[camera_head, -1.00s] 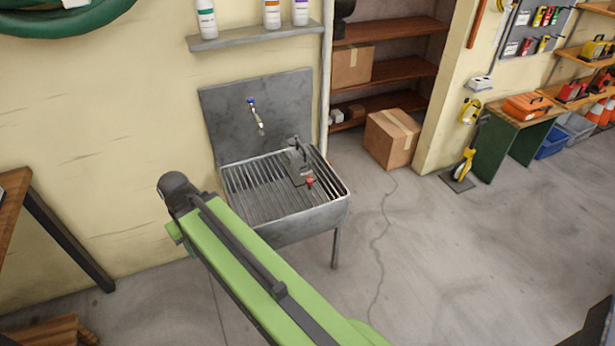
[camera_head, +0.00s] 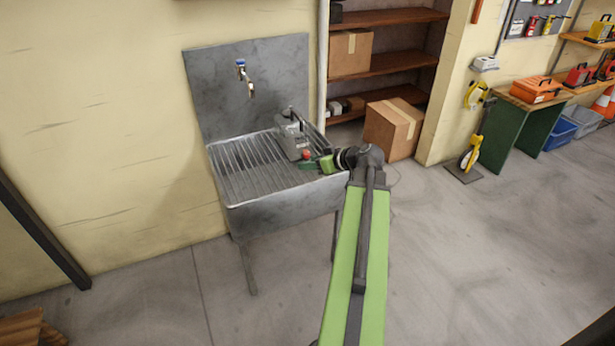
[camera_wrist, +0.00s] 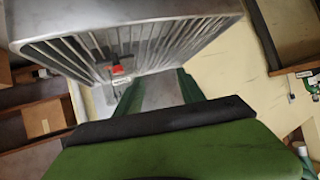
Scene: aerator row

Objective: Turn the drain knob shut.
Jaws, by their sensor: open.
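A small red knob (camera_head: 306,155) sits at the front of a grey unit (camera_head: 293,137) on the right side of the ribbed metal sink (camera_head: 240,188). In the wrist view the red knob (camera_wrist: 118,69) shows just left of my fingers, against the ribbed sink. My gripper (camera_head: 313,163) is at the sink's right front edge, very close to the knob on its right. In the wrist view my gripper (camera_wrist: 158,88) has its two green fingers apart, with only pale background between them. I cannot tell whether a finger touches the knob.
A cardboard box (camera_head: 394,128) stands on the floor right of the sink, before wooden shelves (camera_head: 397,64). The floor in front of the sink is clear.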

